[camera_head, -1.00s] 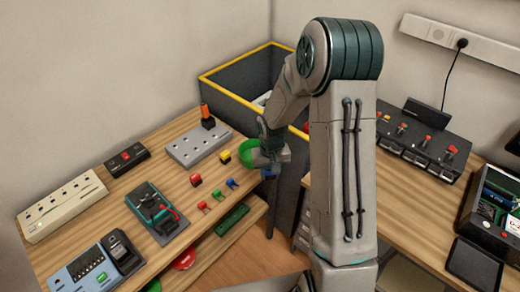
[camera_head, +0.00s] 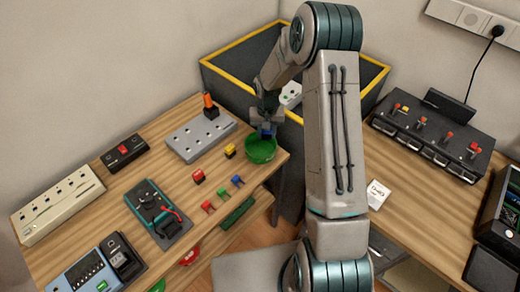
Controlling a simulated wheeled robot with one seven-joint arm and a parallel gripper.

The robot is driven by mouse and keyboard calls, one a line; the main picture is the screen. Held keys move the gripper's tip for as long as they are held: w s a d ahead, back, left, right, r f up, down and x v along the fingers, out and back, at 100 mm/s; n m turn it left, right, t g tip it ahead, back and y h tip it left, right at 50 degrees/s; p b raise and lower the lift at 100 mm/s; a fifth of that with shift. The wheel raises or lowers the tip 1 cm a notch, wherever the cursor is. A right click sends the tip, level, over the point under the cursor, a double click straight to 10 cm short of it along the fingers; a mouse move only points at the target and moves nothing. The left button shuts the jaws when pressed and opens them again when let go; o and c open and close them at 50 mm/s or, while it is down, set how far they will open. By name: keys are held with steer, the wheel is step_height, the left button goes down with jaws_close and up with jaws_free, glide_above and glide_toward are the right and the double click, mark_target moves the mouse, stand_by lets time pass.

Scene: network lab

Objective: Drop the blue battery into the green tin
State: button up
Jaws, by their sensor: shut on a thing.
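The green tin (camera_head: 261,152) is a round green bowl-like container at the right end of the wooden bench. My gripper (camera_head: 266,127) points down just above the tin's far rim. It is shut on the blue battery (camera_head: 265,134), a small blue piece showing below the fingers at the tin's opening. I cannot tell whether the battery touches the tin. The fingertips are small and partly dark in this view.
Yellow (camera_head: 231,151), red (camera_head: 198,176) and blue (camera_head: 237,181) small parts lie nearby. A dark yellow-rimmed bin (camera_head: 225,92) stands behind. A second bench (camera_head: 420,190) is at right.

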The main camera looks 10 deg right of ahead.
mark_target(266, 139)
steer(key=shift+a+f+b, duration=0.15)
steer(key=shift+f+b, duration=0.95)
steer(key=shift+f, duration=1.25)
steer(key=o, duration=1.1)
step_height(266, 139, up, 14)
steer(key=shift+f+b, duration=0.1)
steer(key=shift+b, duration=0.85)
